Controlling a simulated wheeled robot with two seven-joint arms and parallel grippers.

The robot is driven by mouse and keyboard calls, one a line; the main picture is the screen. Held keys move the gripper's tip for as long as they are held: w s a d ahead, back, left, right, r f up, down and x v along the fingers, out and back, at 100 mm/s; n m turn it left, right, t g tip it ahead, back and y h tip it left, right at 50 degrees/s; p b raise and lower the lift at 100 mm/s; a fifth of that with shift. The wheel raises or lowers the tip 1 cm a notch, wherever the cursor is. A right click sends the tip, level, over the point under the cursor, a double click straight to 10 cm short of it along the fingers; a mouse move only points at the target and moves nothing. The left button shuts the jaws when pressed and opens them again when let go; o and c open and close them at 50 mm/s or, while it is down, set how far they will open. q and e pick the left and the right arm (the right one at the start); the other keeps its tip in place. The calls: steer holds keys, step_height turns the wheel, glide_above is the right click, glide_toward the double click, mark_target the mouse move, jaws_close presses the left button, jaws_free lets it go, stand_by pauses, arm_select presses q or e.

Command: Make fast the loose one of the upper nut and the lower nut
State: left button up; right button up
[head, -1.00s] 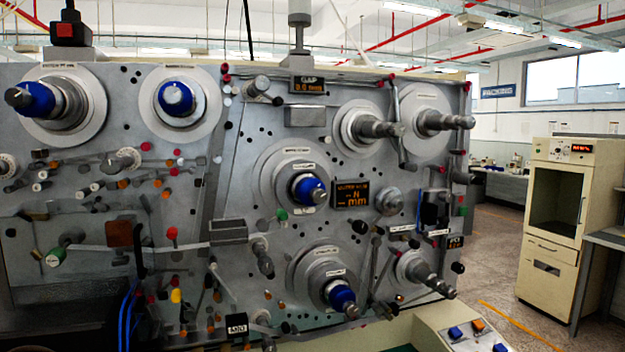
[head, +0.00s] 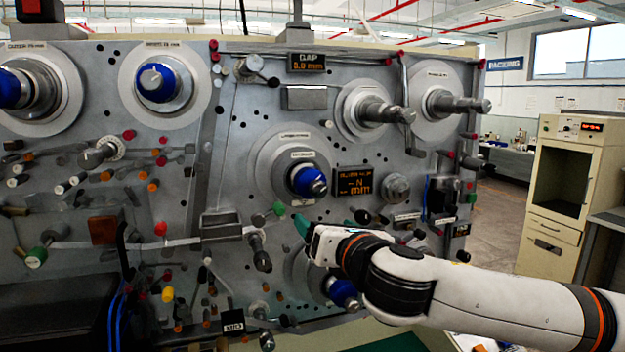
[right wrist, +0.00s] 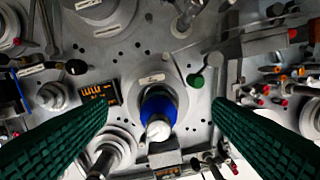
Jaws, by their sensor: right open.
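The upper nut (head: 308,180) is a blue ring on a central spindle of the grey panel, with a silver tip sticking out. The lower nut (head: 343,293) is also blue, on the spindle below, partly hidden by my right arm. My right gripper (head: 331,222) has green fingers and is open and empty, just below the upper nut in the head view. In the right wrist view, which is upside down, the upper nut (right wrist: 160,107) shows between the spread fingers (right wrist: 160,118), apart from both. I cannot tell which nut is loose.
A dark display (head: 353,182) sits right of the upper nut, and a green knob (head: 278,208) at its lower left. Other spindles (head: 372,110) and several pegs jut from the panel. A beige cabinet (head: 570,190) stands at right, beyond open floor.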

mark_target(313, 184)
step_height(313, 184, up, 4)
steer(key=d+n, duration=0.1)
steer(key=n, duration=0.1)
steer(key=shift+t, duration=0.4)
steer(key=p+x, duration=0.6)
steer(key=x, duration=0.4)
steer(key=shift+w+d+r, duration=0.1)
steer(key=shift+w, duration=0.7)
steer(key=c, duration=1)
